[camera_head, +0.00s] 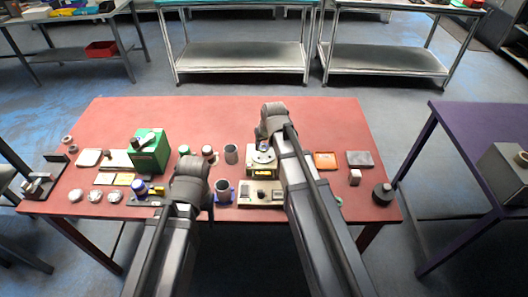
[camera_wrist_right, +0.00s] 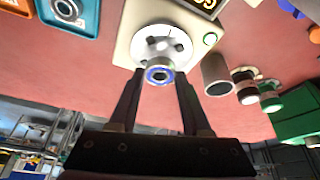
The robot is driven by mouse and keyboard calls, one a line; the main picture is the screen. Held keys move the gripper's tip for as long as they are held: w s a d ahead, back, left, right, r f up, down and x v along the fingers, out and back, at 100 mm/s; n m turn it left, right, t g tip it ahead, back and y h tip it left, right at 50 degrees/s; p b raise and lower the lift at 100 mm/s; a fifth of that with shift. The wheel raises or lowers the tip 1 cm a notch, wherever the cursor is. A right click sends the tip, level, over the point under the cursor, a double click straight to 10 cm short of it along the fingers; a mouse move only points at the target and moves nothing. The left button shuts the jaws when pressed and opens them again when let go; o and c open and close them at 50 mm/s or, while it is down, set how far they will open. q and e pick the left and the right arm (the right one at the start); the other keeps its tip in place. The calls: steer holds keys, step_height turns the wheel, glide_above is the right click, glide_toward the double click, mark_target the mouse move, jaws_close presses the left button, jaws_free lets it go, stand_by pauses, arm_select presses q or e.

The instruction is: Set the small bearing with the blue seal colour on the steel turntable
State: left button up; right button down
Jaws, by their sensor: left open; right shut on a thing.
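The small bearing with the blue seal (camera_wrist_right: 159,75) is between the fingertips of my right gripper (camera_wrist_right: 160,82), which is shut on it. In the right wrist view the bearing overlaps the near edge of the steel turntable (camera_wrist_right: 150,45); I cannot tell whether they touch. In the head view the turntable (camera_head: 263,158) is a small disc on a pale device, with my right gripper (camera_head: 266,140) just above it. My left gripper (camera_head: 188,178) is open, low over the front middle of the table; its fingers are mostly hidden by the wrist.
A blue tray (camera_wrist_right: 86,22) holding a ring and an orange tray (camera_head: 325,153) stand beside the turntable device. A grey cup (camera_head: 231,153), jars and a green box (camera_head: 150,150) stand to the left. The red table's back strip is clear.

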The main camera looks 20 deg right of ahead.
arm_select(q)
steer(key=shift+f+b, duration=0.7)
steer(key=shift+f, duration=0.5)
arm_select(e)
steer(key=shift+f, duration=1.15)
steer(key=shift+f, duration=0.1)
steer(key=shift+f, duration=0.15)
arm_select(q)
steer(key=shift+f, duration=0.15)
arm_select(e)
steer(key=shift+c, duration=1.8)
jaws_free()
steer(key=p+v, duration=1.1)
steer(key=v, duration=0.2)
arm_select(q)
step_height(320, 180, up, 11)
steer(key=shift+r, duration=0.2)
arm_select(e)
steer(key=s+a+f+n+g+h, duration=0.1)
steer(key=s+a+g, duration=0.1)
steer(key=s+a, duration=0.5)
steer(key=s+a+f+n+g, duration=0.1)
steer(key=s+a+n+g, duration=0.1)
steer(key=s+a, duration=0.4)
steer(key=s+g, duration=0.1)
steer(key=s, duration=0.4)
steer(key=shift+s+a+h, duration=0.15)
steer(key=shift+a+h, duration=0.2)
steer(key=shift+h, duration=0.05)
